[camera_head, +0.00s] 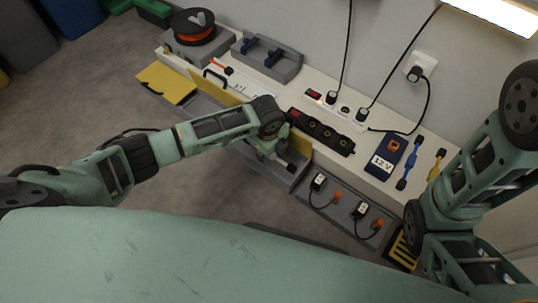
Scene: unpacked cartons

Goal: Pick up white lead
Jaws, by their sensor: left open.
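I cannot clearly make out a white lead; the cords I can see are black. Two black leads hang down to a white socket strip (345,107) at the back of the bench. Two small adapters with white labels, a left one (318,182) and a right one (360,210), sit in the grey front tray with black cords and orange ends. My left gripper (283,160) is open over the bench's front edge, partly hidden by its own wrist, below a black power strip (320,132). My right arm is at the right; its gripper is not in view.
The white bench (375,171) also holds an orange spool (194,27), a grey holder (266,58), a blue 12 V box (388,157) and blue and yellow tools. A yellow flap (167,83) sticks out at left.

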